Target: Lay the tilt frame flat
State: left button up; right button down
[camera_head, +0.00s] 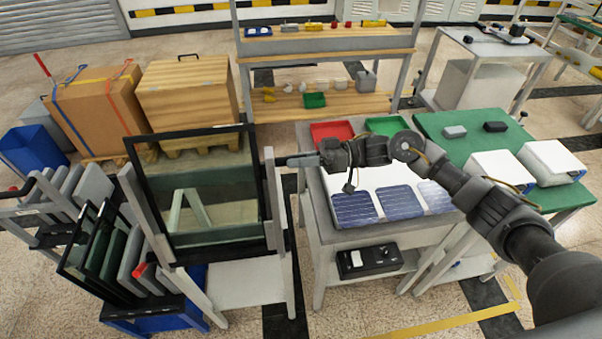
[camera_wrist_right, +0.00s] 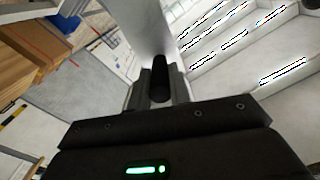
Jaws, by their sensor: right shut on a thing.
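The tilt frame (camera_head: 272,200) is a grey stand with uprights on both sides, left of the middle in the head view. A dark-edged glass pane (camera_head: 215,190) stands in it, steeply tilted, nearly upright. My right gripper (camera_head: 287,161) reaches in from the right to the frame's right upright. It is shut on a black handle (camera_wrist_right: 160,78), which shows between the fingers in the right wrist view, against a pale grey bar. The fingertips are small and partly hidden in the head view. My left gripper is not in view.
A table with blue solar cells (camera_head: 355,208) stands right of the frame, under my right arm. A rack of dark panels (camera_head: 98,262) stands close on the left. A pale lower shelf (camera_head: 250,280) is below the frame.

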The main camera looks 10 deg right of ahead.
jog(key=w+f+m+b, duration=0.4)
jog(key=w+b, duration=0.5)
dwell(0.6)
